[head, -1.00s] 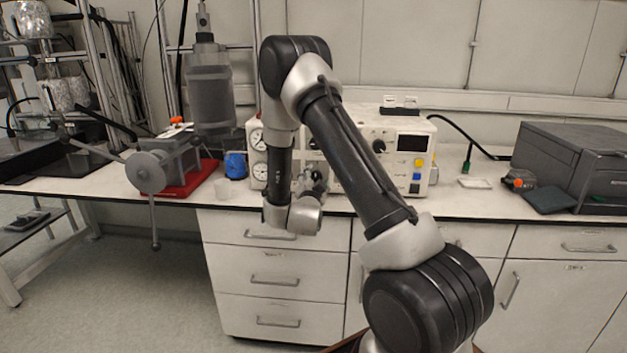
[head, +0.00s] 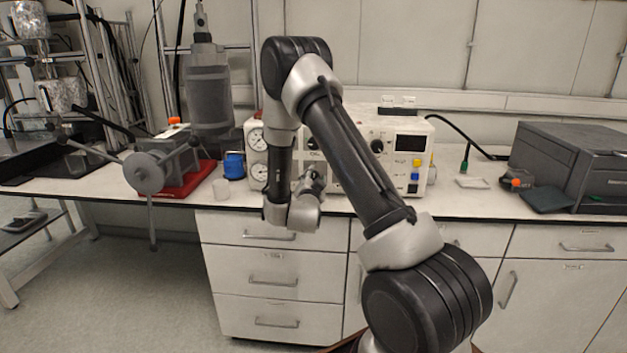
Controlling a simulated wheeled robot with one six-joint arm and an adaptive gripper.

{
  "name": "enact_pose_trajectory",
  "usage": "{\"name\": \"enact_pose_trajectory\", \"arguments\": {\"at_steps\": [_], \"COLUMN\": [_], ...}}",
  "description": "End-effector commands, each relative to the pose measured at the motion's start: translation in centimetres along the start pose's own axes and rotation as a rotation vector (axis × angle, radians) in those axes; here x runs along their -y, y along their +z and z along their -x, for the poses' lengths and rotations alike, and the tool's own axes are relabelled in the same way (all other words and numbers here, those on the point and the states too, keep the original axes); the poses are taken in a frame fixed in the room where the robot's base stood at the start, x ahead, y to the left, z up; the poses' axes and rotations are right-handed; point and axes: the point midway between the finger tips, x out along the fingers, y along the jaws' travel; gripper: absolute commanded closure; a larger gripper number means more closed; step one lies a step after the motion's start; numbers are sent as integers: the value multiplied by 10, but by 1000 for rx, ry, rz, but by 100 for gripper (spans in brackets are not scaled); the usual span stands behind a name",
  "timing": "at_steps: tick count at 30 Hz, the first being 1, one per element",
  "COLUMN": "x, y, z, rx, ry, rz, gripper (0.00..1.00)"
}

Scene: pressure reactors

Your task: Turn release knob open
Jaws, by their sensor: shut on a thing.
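The white control box (head: 404,150) stands on the bench behind my arm. Its front carries two round gauges (head: 257,138) at the left, a black knob (head: 377,146), a dark display and coloured buttons at the right. My gripper (head: 315,172) is at the lower middle of this front, pointing into the panel, and is shut on a small part there. That part, which I take to be the release knob, is hidden behind the gripper and wrist, so its turn angle cannot be seen.
Further left is a grey clamp device (head: 146,172) on a red base. A dark grey case (head: 572,160) and a white dish (head: 472,182) are at right. Drawers lie below the bench.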

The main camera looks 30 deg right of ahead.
Motion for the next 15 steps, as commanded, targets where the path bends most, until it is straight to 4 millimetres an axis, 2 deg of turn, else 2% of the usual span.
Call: {"name": "enact_pose_trajectory", "arguments": {"at_steps": [8,15], "x": [-1,-2], "y": [0,0], "z": [0,0], "rx": [1,1], "ry": [1,1], "rz": [168,391], "gripper": [86,86]}}
